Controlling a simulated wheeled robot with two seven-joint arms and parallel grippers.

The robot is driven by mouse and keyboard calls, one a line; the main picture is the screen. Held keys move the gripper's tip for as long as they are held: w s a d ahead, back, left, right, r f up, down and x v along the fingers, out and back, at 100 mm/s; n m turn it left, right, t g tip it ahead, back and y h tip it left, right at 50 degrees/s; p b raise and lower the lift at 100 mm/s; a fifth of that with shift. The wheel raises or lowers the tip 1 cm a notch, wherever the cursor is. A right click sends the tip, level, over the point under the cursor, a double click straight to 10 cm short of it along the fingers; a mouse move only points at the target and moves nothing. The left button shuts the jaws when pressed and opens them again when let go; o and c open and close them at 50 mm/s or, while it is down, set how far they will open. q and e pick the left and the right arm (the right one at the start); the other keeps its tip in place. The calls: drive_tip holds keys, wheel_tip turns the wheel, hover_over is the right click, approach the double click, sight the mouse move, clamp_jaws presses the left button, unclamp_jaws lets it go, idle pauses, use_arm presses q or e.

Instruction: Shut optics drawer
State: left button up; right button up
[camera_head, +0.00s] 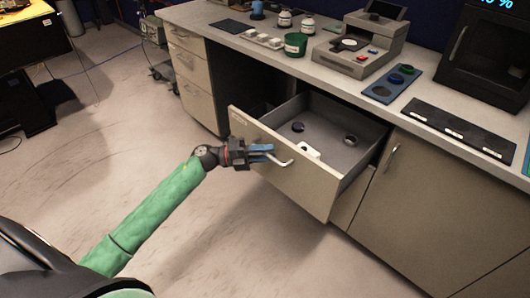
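The optics drawer (325,183) stands pulled out from the bench, its grey inside showing. Inside lie a dark round piece (298,127), a ring-shaped piece (350,140) and a white piece (309,150). The drawer's pale bar handle (284,163) is on its front panel. My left gripper (265,153), with blue on its fingers, is at the left part of this handle and overlaps it in the picture. Whether the fingers grip the handle or only stand around it cannot be told. My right gripper is not in view.
The bench top (228,43) carries a grey instrument (352,55), a green cup (295,45), a blue tray (390,85) and a black strip (455,130). A closed drawer stack (195,80) stands left of an open knee space. The floor (110,120) around my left arm is clear.

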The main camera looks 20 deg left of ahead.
use_arm(q)
clamp_jaws()
drive_tip(key=shift+w, duration=0.1)
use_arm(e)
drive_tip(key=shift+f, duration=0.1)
